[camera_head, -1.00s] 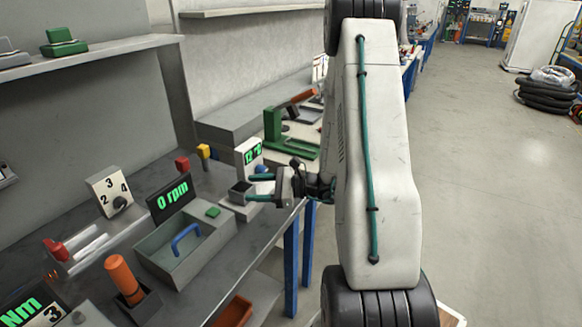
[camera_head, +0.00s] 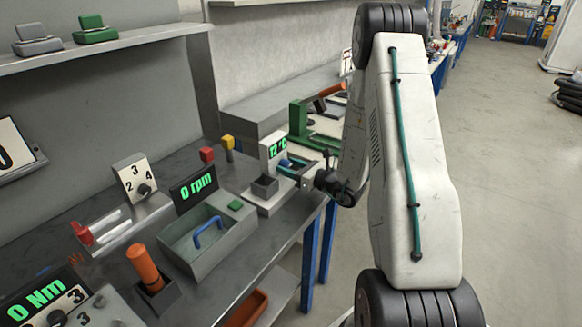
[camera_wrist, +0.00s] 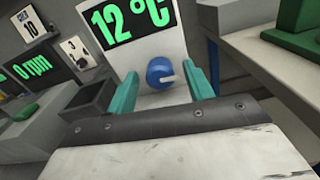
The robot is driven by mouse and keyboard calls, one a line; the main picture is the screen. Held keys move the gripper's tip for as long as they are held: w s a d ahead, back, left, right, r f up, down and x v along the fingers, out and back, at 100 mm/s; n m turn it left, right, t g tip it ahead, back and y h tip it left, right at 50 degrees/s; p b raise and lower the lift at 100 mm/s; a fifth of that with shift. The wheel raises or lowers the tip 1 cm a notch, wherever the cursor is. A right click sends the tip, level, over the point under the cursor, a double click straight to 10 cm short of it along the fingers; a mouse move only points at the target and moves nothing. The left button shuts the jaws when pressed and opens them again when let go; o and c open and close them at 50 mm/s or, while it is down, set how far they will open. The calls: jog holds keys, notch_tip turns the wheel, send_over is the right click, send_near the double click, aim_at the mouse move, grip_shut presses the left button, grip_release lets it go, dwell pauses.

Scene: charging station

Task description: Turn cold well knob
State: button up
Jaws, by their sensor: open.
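The cold well is a small white unit (camera_head: 258,200) at the right edge of the bench, with a green "12 °C" display (camera_wrist: 132,22). Its blue round knob (camera_wrist: 159,72) with a pale pointer sits below the display in the wrist view. The pointer reaches to the right. My gripper (camera_wrist: 166,90) is open, with one teal finger on each side of the knob and a gap on both sides. In the head view my gripper (camera_head: 289,170) reaches the unit from the right, and the knob is partly hidden behind it.
A dark square well block (camera_head: 265,186) stands left of the knob. A grey basin with a blue handle (camera_head: 208,232) and a "0 rpm" display (camera_head: 193,187) are further left. A green press (camera_head: 300,122) stands behind.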

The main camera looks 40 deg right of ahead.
jog(key=c, duration=1)
jog(key=m, duration=0.5)
jog(key=o, duration=1)
jog(key=v, duration=0.7)
jog(key=shift+s+d, duration=0.15)
jog(key=shift+s, duration=0.15)
